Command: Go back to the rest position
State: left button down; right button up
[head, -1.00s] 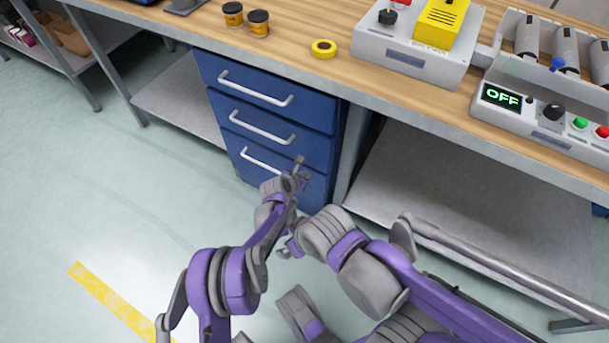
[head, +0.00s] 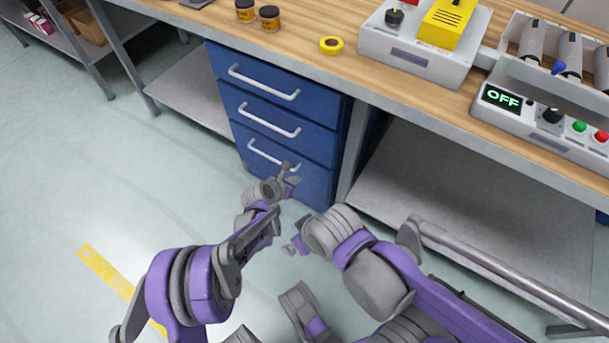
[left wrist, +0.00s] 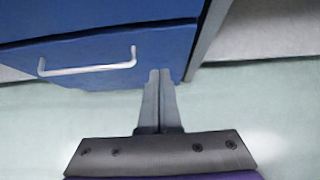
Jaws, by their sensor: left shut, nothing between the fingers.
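My left gripper (head: 286,170) is shut and empty. In the head view it appears in front of the lower part of the blue drawer cabinet (head: 262,147). In the left wrist view its two fingers (left wrist: 161,78) are together, pointing at the lower edge of the blue cabinet front (left wrist: 110,62) and the floor, with nothing between them. I cannot tell whether they touch the cabinet.
The wooden bench (head: 310,70) carries dark jars (head: 268,18), yellow tape (head: 331,45) and grey devices, one with a display (head: 502,98) reading OFF. A grey lower shelf (head: 480,190) is right of the cabinet. Open floor (head: 110,170) lies at left.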

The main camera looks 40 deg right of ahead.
pick_arm(q)
jog(key=v, duration=0.3)
jog(key=shift+s+r, duration=0.1)
